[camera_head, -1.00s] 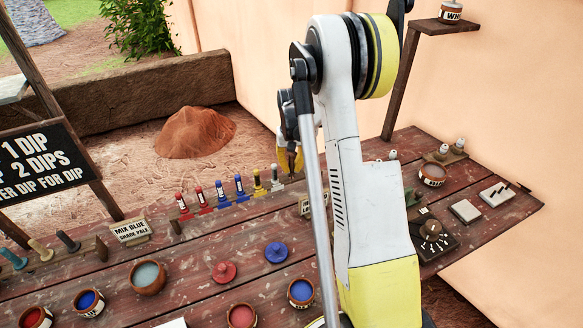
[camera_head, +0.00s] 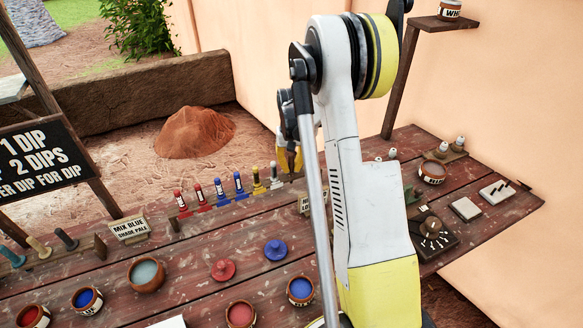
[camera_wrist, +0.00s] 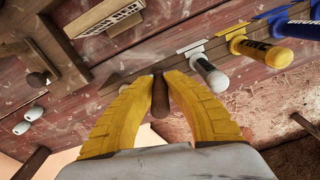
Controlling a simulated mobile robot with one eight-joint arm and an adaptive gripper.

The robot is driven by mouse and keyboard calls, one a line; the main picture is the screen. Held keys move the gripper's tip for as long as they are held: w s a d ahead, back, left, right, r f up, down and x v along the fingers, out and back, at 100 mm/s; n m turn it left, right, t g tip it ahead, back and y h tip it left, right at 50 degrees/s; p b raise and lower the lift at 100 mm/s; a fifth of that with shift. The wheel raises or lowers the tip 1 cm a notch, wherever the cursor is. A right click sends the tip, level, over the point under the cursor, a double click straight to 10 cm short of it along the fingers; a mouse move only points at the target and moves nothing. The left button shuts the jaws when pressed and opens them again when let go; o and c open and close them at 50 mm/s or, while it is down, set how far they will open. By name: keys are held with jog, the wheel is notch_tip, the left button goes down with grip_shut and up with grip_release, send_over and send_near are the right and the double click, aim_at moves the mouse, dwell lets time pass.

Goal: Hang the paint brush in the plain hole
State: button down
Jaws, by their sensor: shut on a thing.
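My gripper (camera_wrist: 160,84) is shut on a brown, rounded handle (camera_wrist: 160,97), apparently the paint brush. Its lower part is hidden, and I cannot tell whether it touches the rack. In the head view my gripper (camera_head: 290,160) is at the right end of a wooden rack (camera_head: 225,203), partly behind my arm. The rack (camera_wrist: 140,76) runs just beyond the fingertips in the wrist view. A grey-white handle (camera_wrist: 210,76) hangs close to the right of the fingers, then yellow (camera_wrist: 257,50) and blue (camera_wrist: 295,27) ones. I cannot make out the plain hole.
Red and blue brushes (camera_head: 219,191) also stand in the rack. Paint pots (camera_head: 301,291), lids (camera_head: 224,270) and a mix sign (camera_head: 131,229) stand on the table. A lettered wooden plaque (camera_wrist: 108,18) is near my gripper. My arm hides the table's middle.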

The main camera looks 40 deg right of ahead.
aim_at(291, 154)
jog(key=shift+s+f+b, duration=0.15)
jog(key=shift+f+b, duration=0.15)
jog(key=shift+f, duration=0.1)
jog(key=c, duration=0.9)
grip_release()
jog(key=shift+c, duration=0.2)
jog(key=shift+r, duration=0.1)
jog(key=shift+r+p, duration=0.35)
jog(key=shift+r, duration=0.1)
jog(key=shift+w+d+r+p, duration=0.1)
jog(key=shift+w+r+p, duration=0.15)
jog(key=shift+r+p, duration=0.25)
jog(key=shift+w+r+p, duration=0.25)
jog(key=shift+r+p, duration=0.05)
jog(key=shift+r, duration=0.35)
jog(key=shift+s+r+p, duration=0.15)
jog(key=shift+r+p, duration=0.95)
jog(key=shift+r, duration=0.9)
jog(key=shift+f, duration=0.1)
